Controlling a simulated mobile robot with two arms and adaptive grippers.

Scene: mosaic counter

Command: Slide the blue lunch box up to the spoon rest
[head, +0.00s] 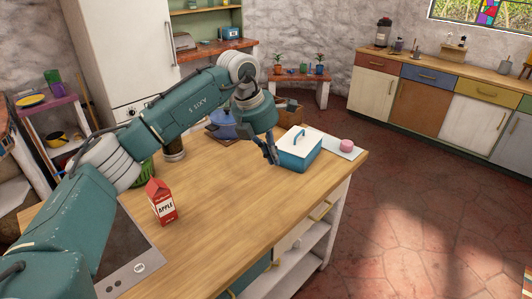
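The blue lunch box (300,160), with a white lid and a blue handle on top, stands upright near the far right corner of the wooden counter. My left gripper (272,158) points down close beside the box's left side. Its fingers look close together, but I cannot tell whether they are shut or touch the box. I cannot make out a spoon rest for certain. A pale flat piece (345,154) lies just right of the box, with a small pink round thing (347,145) on it. My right gripper is not in view.
A red apple carton (161,201) stands on the near left part of the counter (240,205), by a dark cooktop (125,250). The counter in front of the lunch box is clear.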

